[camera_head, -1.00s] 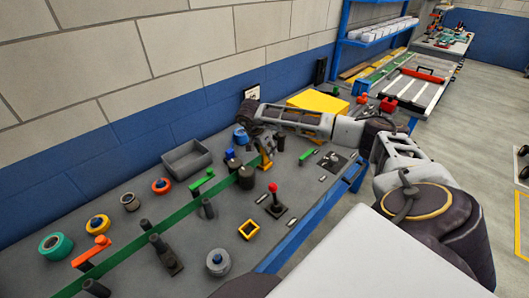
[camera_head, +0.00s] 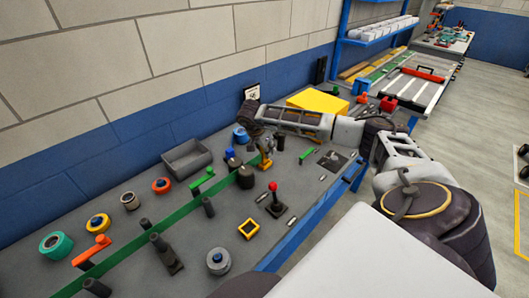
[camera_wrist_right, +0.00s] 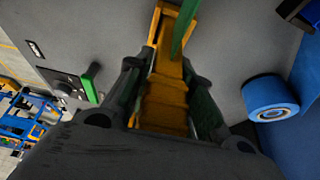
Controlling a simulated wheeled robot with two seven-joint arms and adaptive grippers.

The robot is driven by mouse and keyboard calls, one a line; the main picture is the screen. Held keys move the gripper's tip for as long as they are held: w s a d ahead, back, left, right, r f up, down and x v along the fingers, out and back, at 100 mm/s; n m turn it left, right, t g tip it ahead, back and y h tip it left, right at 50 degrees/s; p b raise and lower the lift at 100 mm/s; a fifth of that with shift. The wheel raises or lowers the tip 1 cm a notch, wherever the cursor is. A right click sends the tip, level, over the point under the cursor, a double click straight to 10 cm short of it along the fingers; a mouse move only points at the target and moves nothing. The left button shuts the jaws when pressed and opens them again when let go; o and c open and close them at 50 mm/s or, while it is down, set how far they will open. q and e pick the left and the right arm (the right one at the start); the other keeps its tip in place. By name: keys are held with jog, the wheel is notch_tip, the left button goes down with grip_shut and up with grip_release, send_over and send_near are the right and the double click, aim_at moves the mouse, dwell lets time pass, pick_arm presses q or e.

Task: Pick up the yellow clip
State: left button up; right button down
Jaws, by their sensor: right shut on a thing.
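The yellow clip (camera_head: 266,162) is at the far part of the long green strip (camera_head: 130,248) on the bench. In the right wrist view, the clip (camera_wrist_right: 165,100) is orange-yellow and lies between the two fingers, with the green strip (camera_wrist_right: 184,25) at its far end. My right gripper (camera_head: 265,148) reaches down over it from the right and is shut on it. The dark fingers hide part of the clip's sides. I cannot tell whether the clip is clear of the strip. My left gripper is not in view.
A grey bin (camera_head: 187,160) stands at the wall. A red-knobbed joystick (camera_head: 274,205), a yellow square frame (camera_head: 249,229) and tape rolls (camera_head: 56,245) lie on the bench. A blue roll (camera_wrist_right: 270,97) is right of my gripper in the wrist view.

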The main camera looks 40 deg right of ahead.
jog(key=shift+r, duration=0.1)
notch_tip(320, 180, up, 10)
jog(key=shift+f+b, duration=0.1)
jog(key=shift+b, duration=0.3)
dwell(0.4)
dwell(0.5)
jog(key=shift+r+p, duration=0.5)
jog(key=shift+r, duration=0.05)
jog(key=shift+f, duration=0.1)
